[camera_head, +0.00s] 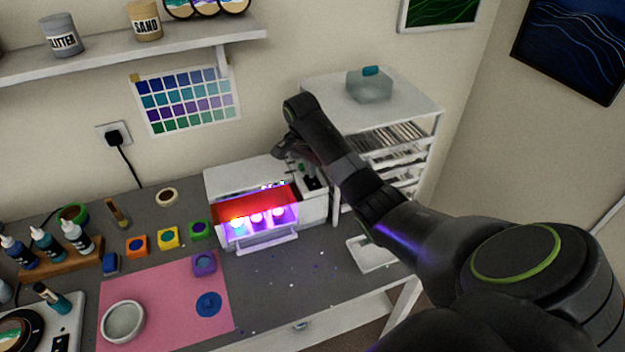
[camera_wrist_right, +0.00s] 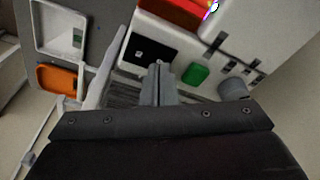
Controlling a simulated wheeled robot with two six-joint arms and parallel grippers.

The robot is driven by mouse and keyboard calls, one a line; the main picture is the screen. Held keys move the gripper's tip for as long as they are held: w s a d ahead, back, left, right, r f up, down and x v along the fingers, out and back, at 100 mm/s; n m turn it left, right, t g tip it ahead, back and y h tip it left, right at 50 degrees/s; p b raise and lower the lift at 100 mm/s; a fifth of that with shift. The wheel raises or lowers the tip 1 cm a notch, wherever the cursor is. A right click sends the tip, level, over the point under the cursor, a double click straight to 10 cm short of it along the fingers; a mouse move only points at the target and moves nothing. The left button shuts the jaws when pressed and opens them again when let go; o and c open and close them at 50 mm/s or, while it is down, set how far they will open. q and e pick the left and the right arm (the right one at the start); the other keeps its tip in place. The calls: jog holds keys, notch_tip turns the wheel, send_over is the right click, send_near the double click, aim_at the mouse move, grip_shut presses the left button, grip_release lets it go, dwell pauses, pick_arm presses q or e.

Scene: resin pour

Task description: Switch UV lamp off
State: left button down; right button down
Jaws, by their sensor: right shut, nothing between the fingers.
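The UV lamp is a white box (camera_head: 250,180) on the bench with a red-orange shield (camera_head: 255,203). Purple-white light glows under the shield over several small pieces. In the right wrist view its right side shows a black panel (camera_wrist_right: 138,50) with a small white mark, a green button (camera_wrist_right: 195,75) and a grey knob (camera_wrist_right: 233,88). My right gripper (camera_wrist_right: 160,66) is shut and empty, its fingertips over the black panel's edge, left of the green button. Whether they touch is unclear. In the head view, my right gripper (camera_head: 298,165) is partly hidden by my arm. My left gripper is not in view.
A white drawer unit (camera_head: 415,105) stands right of the lamp, with a clear container (camera_head: 369,86) on top. A white tray (camera_head: 368,256) lies at the bench's right end. A pink mat (camera_head: 165,290) and several colored blocks lie to the left.

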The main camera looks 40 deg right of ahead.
jog(key=shift+f, duration=0.35)
jog(key=shift+r, duration=0.1)
notch_tip(320, 180, up, 2)
jog(key=shift+r+p, duration=0.1)
jog(key=shift+p, duration=0.4)
jog(key=shift+r, duration=2.35)
